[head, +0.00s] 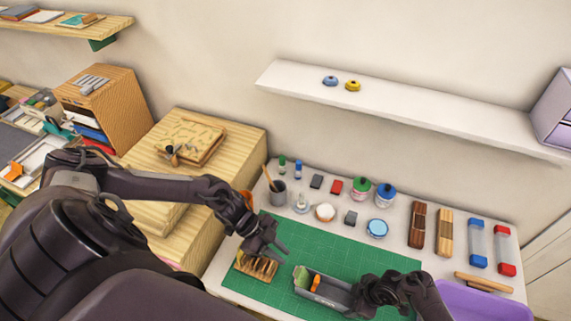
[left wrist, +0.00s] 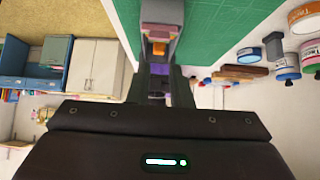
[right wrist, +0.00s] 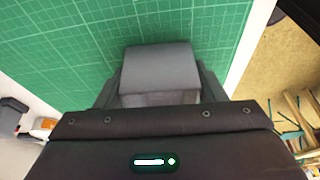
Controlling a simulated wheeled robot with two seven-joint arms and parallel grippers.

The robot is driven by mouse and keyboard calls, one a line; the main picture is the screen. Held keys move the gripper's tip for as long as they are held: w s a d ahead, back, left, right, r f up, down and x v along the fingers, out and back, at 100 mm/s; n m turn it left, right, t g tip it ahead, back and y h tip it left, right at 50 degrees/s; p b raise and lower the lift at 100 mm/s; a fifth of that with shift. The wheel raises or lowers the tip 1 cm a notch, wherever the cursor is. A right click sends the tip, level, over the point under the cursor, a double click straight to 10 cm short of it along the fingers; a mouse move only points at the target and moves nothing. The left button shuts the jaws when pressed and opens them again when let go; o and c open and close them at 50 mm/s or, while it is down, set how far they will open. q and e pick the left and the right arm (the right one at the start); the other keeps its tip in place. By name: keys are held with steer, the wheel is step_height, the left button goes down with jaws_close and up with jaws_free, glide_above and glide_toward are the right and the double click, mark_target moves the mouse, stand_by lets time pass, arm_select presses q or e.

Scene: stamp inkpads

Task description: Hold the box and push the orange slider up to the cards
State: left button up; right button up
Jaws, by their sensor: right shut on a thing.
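The grey box (head: 334,293) lies on the green cutting mat (head: 384,258), with light green cards (head: 301,277) at its left end. The orange slider (head: 315,283) sits inside the box, close to the cards. My right gripper (head: 366,295) is shut on the right end of the box; the grey end block (right wrist: 160,70) shows between its fingers in the right wrist view. My left gripper (head: 279,251) is open and empty above the mat, up and left of the box. The left wrist view shows the box (left wrist: 160,32) and slider (left wrist: 159,48) beyond its fingers.
A wooden rack (head: 256,267) stands on the mat below my left gripper. A purple tray (head: 482,301) lies right of my right arm. Ink jars, including a blue-lidded one (head: 385,193), and small blocks line the table behind the mat. The mat's middle is clear.

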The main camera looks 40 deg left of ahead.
arm_select(q)
steer(key=shift+d, duration=0.15)
jaws_close()
step_height(320, 180, up, 2)
steer(key=r+g+y, duration=0.1)
steer(key=y, duration=0.4)
glide_above(316, 284)
steer(key=w+d, duration=0.1)
steer(key=d, duration=0.1)
steer(key=f, duration=0.9)
steer(key=shift+w+a+f, duration=0.1)
steer(key=shift+w+f, duration=0.15)
steer(key=shift+f, duration=0.15)
arm_select(e)
steer(key=shift+a, duration=0.1)
arm_select(q)
steer(key=shift+s+a, duration=0.15)
steer(key=shift+a, duration=0.2)
